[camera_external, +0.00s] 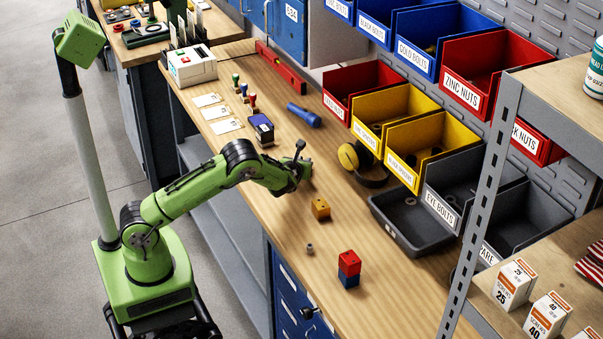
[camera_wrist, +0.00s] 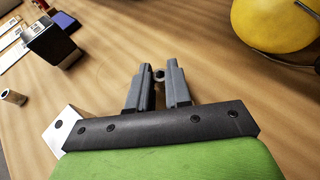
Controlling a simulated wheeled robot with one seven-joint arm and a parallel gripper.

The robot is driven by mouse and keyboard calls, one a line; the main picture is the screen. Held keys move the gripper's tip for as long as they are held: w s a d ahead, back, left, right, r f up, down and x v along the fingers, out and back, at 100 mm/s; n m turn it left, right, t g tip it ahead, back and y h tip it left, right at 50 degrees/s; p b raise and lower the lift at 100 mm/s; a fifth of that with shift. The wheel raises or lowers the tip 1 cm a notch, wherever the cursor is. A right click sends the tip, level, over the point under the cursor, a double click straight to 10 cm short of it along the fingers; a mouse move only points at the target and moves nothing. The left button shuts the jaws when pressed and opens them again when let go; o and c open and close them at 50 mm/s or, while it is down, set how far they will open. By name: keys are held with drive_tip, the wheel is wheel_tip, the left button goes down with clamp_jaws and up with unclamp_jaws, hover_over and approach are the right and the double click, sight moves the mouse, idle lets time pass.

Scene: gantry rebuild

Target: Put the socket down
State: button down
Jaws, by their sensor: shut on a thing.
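I cannot tell whether the socket touches the bench. In the external view my gripper (camera_external: 303,170) is low over the bench (camera_external: 285,205), left of the yellow earmuffs (camera_external: 350,157). The socket is hidden there.
A blue flashlight (camera_external: 304,115) and a dark stamp box (camera_external: 262,127) lie beyond. A grey tray (camera_external: 410,225) is at right. Bare bench lies between.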

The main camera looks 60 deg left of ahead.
drive_tip(key=c, duration=1.1)
unclamp_jaws()
drive_tip(key=shift+o, duration=0.2)
